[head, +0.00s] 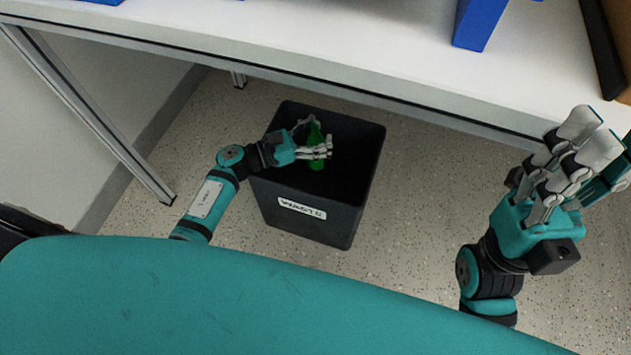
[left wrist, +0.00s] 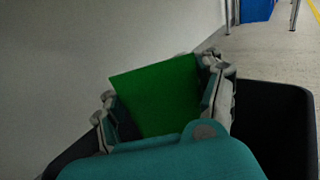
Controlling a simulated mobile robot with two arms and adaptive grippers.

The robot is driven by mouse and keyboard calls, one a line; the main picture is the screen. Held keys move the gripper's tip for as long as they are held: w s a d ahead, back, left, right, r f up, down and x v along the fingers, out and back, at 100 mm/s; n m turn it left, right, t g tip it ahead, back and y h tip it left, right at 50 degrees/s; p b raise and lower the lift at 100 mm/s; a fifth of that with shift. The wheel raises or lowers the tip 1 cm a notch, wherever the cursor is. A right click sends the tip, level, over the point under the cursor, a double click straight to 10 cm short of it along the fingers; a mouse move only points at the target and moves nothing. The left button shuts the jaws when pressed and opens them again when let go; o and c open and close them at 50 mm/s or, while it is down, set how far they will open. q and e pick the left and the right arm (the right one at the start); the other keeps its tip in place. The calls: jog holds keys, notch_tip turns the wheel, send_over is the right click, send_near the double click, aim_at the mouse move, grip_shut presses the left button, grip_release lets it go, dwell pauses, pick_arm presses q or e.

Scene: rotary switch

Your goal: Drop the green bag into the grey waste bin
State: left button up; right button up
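The green bag (head: 316,138) is at the fingers of my left gripper (head: 314,150), above the mouth of the waste bin (head: 308,222). The bin is dark grey to black with a white "WASTE" label and stands on the floor. In the left wrist view the green bag (left wrist: 158,95) shows as a flat green shape between the fingers of my left gripper (left wrist: 165,105), which appear closed around it. The bin rim (left wrist: 265,90) shows to the right and lower left there. My right gripper (head: 568,165) is at the right, its fingers apart, with nothing visible in it.
A white table (head: 340,50) with blue objects (head: 480,22) on it spans the top, its front edge close behind the bin. A metal table leg (head: 95,120) stands left of the bin. Speckled floor (head: 420,215) is clear right of the bin.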

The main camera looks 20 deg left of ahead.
pick_arm(q)
jog(key=o, duration=0.9)
jog(key=v, duration=1.2)
